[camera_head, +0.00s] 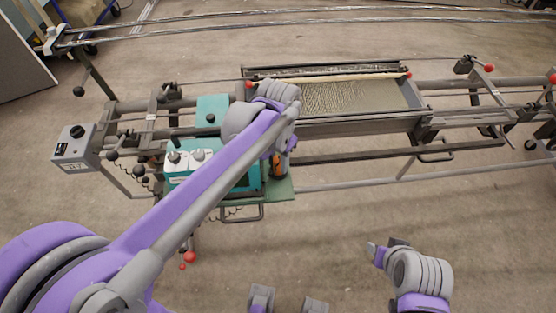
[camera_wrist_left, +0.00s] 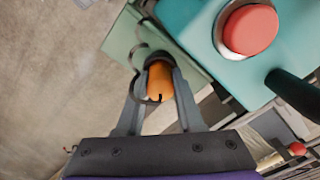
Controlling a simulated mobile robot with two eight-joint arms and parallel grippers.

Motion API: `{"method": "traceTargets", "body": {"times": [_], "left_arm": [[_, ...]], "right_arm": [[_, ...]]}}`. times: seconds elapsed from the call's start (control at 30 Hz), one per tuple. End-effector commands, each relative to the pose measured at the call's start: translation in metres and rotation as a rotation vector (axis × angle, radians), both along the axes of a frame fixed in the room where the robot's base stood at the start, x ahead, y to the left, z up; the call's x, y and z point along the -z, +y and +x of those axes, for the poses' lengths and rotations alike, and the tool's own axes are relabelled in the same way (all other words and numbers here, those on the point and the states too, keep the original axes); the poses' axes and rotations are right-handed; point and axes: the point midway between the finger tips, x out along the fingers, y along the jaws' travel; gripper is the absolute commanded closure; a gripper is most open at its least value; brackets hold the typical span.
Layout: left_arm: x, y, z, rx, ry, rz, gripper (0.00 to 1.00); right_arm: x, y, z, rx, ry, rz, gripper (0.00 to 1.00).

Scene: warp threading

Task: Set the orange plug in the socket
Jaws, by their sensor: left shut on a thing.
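The orange plug (camera_wrist_left: 160,80) shows between the fingers of my left gripper (camera_wrist_left: 158,88) in the left wrist view. The fingers are shut on it, and its dark end points away from the wrist. A pale green plate (camera_wrist_left: 125,38) lies beyond it; I cannot tell whether the plug touches it. In the head view a bit of the orange plug (camera_head: 277,165) shows below my left wrist, by the green plate (camera_head: 281,190). The socket is not clearly visible. My right gripper (camera_head: 384,247) is at the lower right, away from the machine; its jaw opening is unclear.
The teal control box (camera_head: 248,189) stands beside the plate, with a red button (camera_wrist_left: 250,28) and a dark lever (camera_wrist_left: 292,93) close to my left gripper. A long metal frame with a tray (camera_head: 380,95) extends right. The floor in front is clear.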

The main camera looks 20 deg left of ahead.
Motion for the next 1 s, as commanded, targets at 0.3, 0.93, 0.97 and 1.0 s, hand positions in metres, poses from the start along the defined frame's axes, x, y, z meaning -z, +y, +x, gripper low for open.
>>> {"method": "traceTargets", "body": {"times": [0.3,0.93,0.97,1.0], "left_arm": [[0.0,0.0,0.0,0.0,0.0,0.0,0.29],[-0.063,0.0,0.0,0.0,0.0,0.0,0.29],[-0.068,0.0,0.0,0.0,0.0,0.0,0.29],[-0.076,0.0,0.0,0.0,0.0,0.0,0.29]], "right_arm": [[0.0,0.0,0.0,0.0,0.0,0.0,0.55],[-0.007,0.0,0.001,0.0,-0.003,0.0,0.55],[-0.008,0.0,0.002,0.0,-0.003,0.0,0.55],[-0.008,0.0,0.002,0.0,-0.003,0.0,0.55]]}}
